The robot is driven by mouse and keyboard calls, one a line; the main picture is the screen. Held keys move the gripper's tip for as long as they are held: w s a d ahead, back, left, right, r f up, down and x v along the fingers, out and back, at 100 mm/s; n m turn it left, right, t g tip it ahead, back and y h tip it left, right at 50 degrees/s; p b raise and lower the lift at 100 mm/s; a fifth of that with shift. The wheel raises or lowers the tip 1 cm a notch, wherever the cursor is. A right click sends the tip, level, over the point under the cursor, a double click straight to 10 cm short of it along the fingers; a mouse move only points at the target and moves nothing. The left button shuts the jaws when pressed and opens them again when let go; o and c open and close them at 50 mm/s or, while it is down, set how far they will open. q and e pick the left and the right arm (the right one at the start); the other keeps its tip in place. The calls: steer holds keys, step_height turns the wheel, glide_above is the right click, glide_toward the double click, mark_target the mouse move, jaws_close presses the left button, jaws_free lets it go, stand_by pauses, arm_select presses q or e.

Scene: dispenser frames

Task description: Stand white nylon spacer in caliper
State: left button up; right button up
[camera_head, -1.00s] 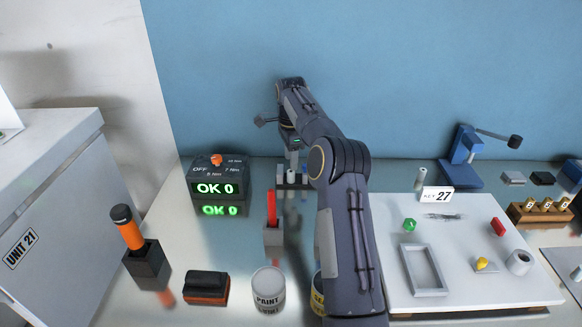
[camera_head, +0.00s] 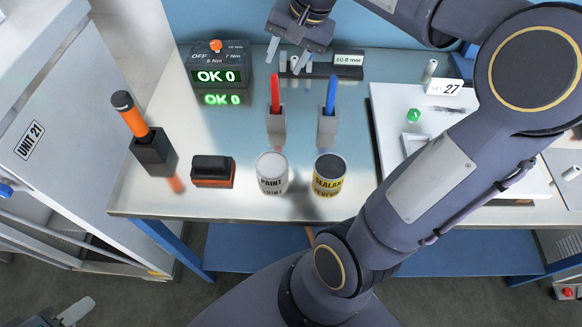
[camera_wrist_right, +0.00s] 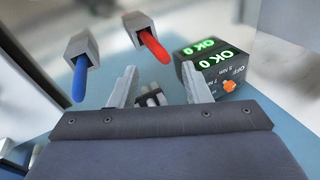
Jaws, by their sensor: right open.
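The dark caliper (camera_head: 322,68) lies at the back of the bench, with a readout card of 60.0 mm. Small pale upright pieces stand at its left end; the whitish one (camera_head: 294,64) looks like the nylon spacer, but I cannot tell spacer from jaws surely. My right gripper (camera_head: 290,57) is open above this end, its fingers to either side. In the right wrist view the small pale pieces (camera_wrist_right: 151,97) show between the open fingers (camera_wrist_right: 160,88), with no visible grip. My left gripper (camera_head: 75,314) is cut off at the bottom left corner, away from the bench.
A red pen (camera_head: 275,93) and a blue pen (camera_head: 331,94) stand in grey holders before the caliper. The torque tester (camera_head: 222,72) is to its left. My right arm crosses the white tray (camera_head: 389,140).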

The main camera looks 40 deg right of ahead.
steer(key=s+a+f+n+t+y, duration=0.1)
steer(key=s+a+f+n, duration=0.3)
steer(key=s+a, duration=0.2)
steer(key=s+a+f+n, duration=0.4)
steer(key=s+a+f, duration=0.1)
steer(key=s, duration=0.6)
steer(key=shift+a+f+t+y, duration=0.15)
steer(key=shift+a+t+y, duration=0.25)
steer(key=shift+a, duration=0.25)
steer(key=shift+s, duration=0.15)
